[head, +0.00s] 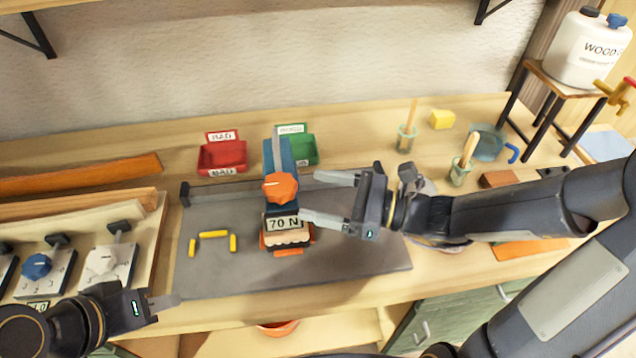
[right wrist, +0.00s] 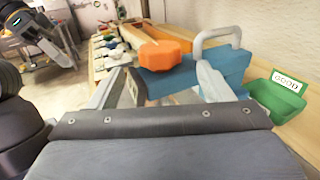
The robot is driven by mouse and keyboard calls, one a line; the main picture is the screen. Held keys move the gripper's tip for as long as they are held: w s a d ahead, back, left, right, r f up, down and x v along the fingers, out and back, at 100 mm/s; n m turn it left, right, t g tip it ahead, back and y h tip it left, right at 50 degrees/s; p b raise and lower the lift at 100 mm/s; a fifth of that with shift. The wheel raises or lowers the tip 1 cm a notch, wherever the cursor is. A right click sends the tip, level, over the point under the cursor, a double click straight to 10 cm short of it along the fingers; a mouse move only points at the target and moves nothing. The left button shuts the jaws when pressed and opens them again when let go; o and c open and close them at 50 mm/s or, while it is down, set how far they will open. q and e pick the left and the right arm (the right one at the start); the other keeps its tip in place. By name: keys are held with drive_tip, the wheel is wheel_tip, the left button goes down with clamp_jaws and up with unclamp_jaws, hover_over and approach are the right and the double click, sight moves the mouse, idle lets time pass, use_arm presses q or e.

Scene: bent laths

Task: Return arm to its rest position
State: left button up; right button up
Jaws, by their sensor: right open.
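My right gripper (head: 312,198) is open, its fingers pointing left on the right side of a blue tool (head: 284,155) with an orange knob (head: 280,188) and a "70 N" label (head: 284,223). No grip on the tool shows. In the right wrist view, the orange knob (right wrist: 162,55) and blue body (right wrist: 190,80) are just beyond the fingers; whether they touch is unclear. Light wooden strips and orange parts sit under the label. My left gripper (head: 165,302) is at the lower left, over the bench's front edge; its finger opening cannot be made out.
A grey mat (head: 370,260) lies under the tool, with yellow pieces (head: 212,234) on its left. Red BAD (head: 222,157) and green GOOD (head: 305,149) bins stand behind. Knobbed fixtures (head: 105,262) are left; brush cups (head: 405,139) and a glue jug on a stand (head: 590,50) right.

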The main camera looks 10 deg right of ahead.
drive_tip(key=s+d+f+n+g+h, duration=0.2)
drive_tip(key=s+n+g+h, duration=0.3)
drive_tip(key=s+n, duration=0.7)
drive_tip(key=s+d+f+n+t+h, duration=0.1)
drive_tip(key=s+d+n+t+h, duration=0.1)
drive_tip(key=d+n+h, duration=0.5)
drive_tip(key=d+n+t, duration=0.1)
drive_tip(key=d+n, duration=0.1)
drive_tip(key=d, duration=0.2)
drive_tip(key=shift+s+d+f+t+h, duration=0.15)
drive_tip(key=shift+s+d+t+h, duration=0.15)
drive_tip(key=shift+t+h, duration=0.1)
